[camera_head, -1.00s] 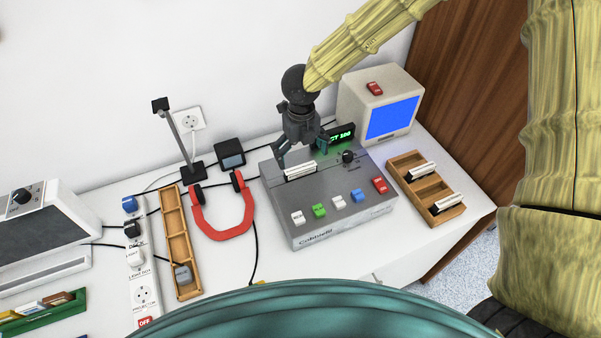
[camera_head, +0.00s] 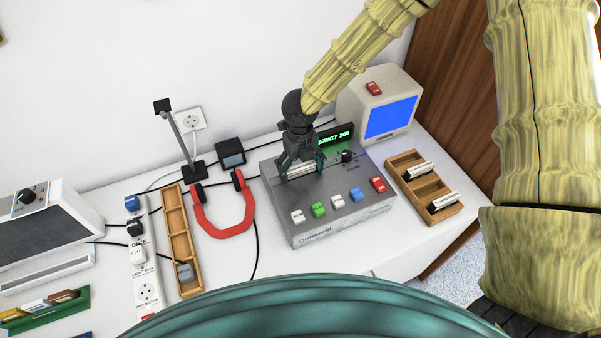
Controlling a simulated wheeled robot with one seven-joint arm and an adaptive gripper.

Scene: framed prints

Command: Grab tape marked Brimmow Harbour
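A white-edged tape (camera_head: 301,172) sits upright in the slot on top of the grey deck (camera_head: 290,208). My gripper (camera_head: 302,167) is lowered over this tape, with one finger at each end of it. The fingers look touching or nearly so, and I cannot tell whether they grip it. Two more tapes with white edges stand in the wooden rack (camera_head: 408,179) at the right, one in the rear part (camera_head: 420,170) and one in the front part (camera_head: 444,202). The writing on the tapes is too small to read.
A cream monitor (camera_head: 350,105) with a blue screen stands behind the deck, beside a small green-lit display (camera_head: 335,136). Red headphones (camera_head: 222,232), a lamp stand (camera_head: 178,140) and a mostly empty wooden tray (camera_head: 178,236) lie to the left. Coloured buttons line the deck's front.

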